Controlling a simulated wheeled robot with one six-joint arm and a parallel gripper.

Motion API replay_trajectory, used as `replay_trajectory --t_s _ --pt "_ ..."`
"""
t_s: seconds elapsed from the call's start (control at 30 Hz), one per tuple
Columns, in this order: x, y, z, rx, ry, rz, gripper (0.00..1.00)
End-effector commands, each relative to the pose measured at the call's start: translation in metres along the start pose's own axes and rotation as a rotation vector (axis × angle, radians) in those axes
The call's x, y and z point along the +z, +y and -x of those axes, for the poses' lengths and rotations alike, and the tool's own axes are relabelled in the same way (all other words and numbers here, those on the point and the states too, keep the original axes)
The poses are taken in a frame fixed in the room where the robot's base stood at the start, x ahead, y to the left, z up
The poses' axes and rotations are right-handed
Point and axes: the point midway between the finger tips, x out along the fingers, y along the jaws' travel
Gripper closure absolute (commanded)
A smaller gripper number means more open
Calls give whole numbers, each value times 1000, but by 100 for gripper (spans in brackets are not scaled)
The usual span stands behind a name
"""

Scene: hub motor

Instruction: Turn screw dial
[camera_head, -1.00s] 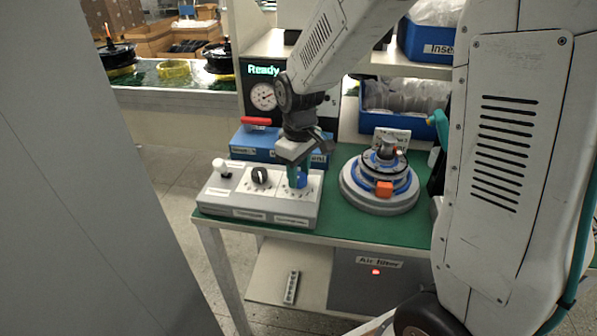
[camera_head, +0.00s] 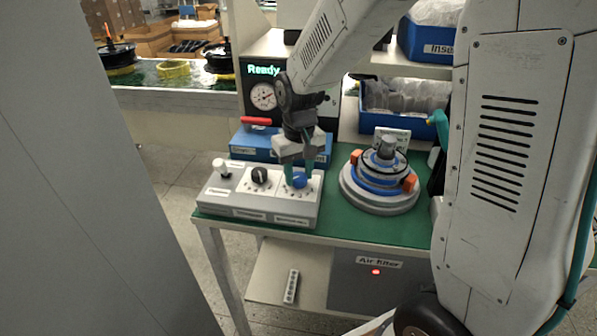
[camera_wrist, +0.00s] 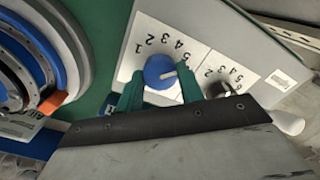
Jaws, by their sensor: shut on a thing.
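The blue screw dial (camera_head: 299,180) sits on the right of the grey control box (camera_head: 235,205). My gripper (camera_head: 300,174) reaches down over it, with a green finger on each side. In the wrist view, the blue dial (camera_wrist: 160,68) sits between the green fingers of my gripper (camera_wrist: 160,80), which are shut on it. Its pale pointer line points to the right of that picture. Printed numbers surround the dial, partly hidden by the fingers. A black dial (camera_head: 260,176) with its own number scale sits to its left; it also shows in the wrist view (camera_wrist: 222,88).
A white knob (camera_head: 221,167) stands at the box's left end. The round hub fixture (camera_head: 380,190) with blue rings and orange blocks is close on the right. A blue case (camera_head: 255,143) and a screen reading "Ready" (camera_head: 263,70) stand behind.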

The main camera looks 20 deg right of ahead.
Motion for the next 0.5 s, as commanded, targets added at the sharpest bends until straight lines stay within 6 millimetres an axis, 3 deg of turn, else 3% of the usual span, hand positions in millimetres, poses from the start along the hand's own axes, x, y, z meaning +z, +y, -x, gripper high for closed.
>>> replay_trajectory --t_s 0.33,0.37,0.4,0.43,0.5 --pt "-1 0 1 0 2 -4 86" --pt "-1 0 1 0 2 -4 60" --pt "-1 0 1 0 2 -3 49" --pt "-1 0 1 0 2 -3 41" --pt "0 0 0 0 2 -3 41"
